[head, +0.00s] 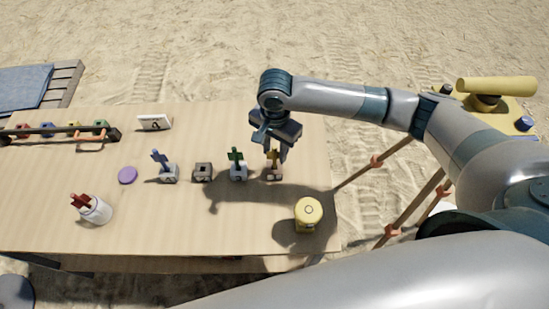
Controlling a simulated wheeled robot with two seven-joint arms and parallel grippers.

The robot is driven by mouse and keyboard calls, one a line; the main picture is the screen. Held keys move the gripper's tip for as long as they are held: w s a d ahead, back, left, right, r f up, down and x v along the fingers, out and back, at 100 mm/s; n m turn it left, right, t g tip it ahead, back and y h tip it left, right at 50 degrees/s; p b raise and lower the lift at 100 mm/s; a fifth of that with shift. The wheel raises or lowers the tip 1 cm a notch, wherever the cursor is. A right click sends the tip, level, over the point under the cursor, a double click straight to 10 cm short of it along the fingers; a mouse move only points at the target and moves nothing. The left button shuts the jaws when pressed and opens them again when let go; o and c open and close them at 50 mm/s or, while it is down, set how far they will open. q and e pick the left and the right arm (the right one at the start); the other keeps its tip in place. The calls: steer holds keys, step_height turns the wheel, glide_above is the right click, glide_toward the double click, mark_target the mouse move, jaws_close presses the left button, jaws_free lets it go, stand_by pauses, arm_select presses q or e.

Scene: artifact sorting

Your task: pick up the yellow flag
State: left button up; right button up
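The yellow flag (274,158) stands upright in a small block (275,174), the rightmost in a row on the wooden table. My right gripper (276,153) points down from above, with its fingertips right at the flag's top. The fingers partly cover the flag, and whether they are apart or closed on it is too small to tell. My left gripper is not in view.
The green flag (236,156) stands close on the left, then an empty block (203,172) and the blue flag (161,160). A yellow canister (308,214) stands nearer, a white jar (97,211) with a red flag (79,201) at left. A rack (60,132) lies far left.

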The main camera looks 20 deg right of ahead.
mark_target(275, 159)
step_height(275, 159, down, 3)
steer(key=shift+s+a+p, duration=0.1)
steer(key=shift+s+p, duration=0.05)
steer(key=shift+p, duration=0.6)
steer(key=shift+f, duration=0.75)
steer(key=shift+c, duration=0.6)
jaws_close()
